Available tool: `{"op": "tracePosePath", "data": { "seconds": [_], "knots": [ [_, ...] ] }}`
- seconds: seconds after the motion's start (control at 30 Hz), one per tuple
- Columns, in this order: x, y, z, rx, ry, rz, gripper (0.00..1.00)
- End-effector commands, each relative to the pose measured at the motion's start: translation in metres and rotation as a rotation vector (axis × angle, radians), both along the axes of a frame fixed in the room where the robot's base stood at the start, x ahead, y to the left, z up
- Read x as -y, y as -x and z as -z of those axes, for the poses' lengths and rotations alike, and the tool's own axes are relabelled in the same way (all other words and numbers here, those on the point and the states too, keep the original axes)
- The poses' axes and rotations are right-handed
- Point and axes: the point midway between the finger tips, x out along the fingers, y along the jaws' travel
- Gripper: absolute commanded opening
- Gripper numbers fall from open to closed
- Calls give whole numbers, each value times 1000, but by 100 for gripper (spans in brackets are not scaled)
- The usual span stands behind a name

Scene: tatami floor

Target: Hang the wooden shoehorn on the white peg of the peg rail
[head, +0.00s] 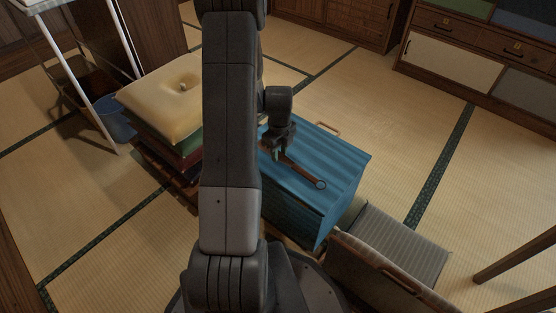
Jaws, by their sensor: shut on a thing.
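The wooden shoehorn (302,170) is a thin brown strip with a ring-like end at its lower right. It shows over the top of a blue striped chest (335,160). My gripper (277,153) points down at the shoehorn's upper-left part and is shut on it. I cannot tell whether the shoehorn touches the chest top or is just above it. My arm hides the left part of the chest and perhaps part of the shoehorn. The peg rail and its white peg do not show in this view.
A stack of cushions (160,90) stands left of my arm, with a blue bucket (117,118) and a white-framed stand (80,60) beyond. A legless chair (395,250) is at the lower right. Cabinets (470,45) line the back. Tatami floor is clear right of the chest.

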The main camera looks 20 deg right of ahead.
Motion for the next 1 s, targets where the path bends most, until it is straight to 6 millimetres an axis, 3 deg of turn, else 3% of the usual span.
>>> {"op": "tracePosePath", "data": {
  "seconds": [0.1, 0.3, 0.77, 0.8, 0.9, 1.0],
  "knots": [
    [0, 1, 23, -3, -1, 0, 6],
    [0, 0, 36, -1, 0, 0, 6],
    [0, 0, 42, 0, 0, 0, 6],
    [0, 0, 41, 0, 0, 0, 38],
    [0, 0, 40, 0, 0, 0, 54],
    [0, 0, 40, 0, 0, 0, 54]
  ]
}}
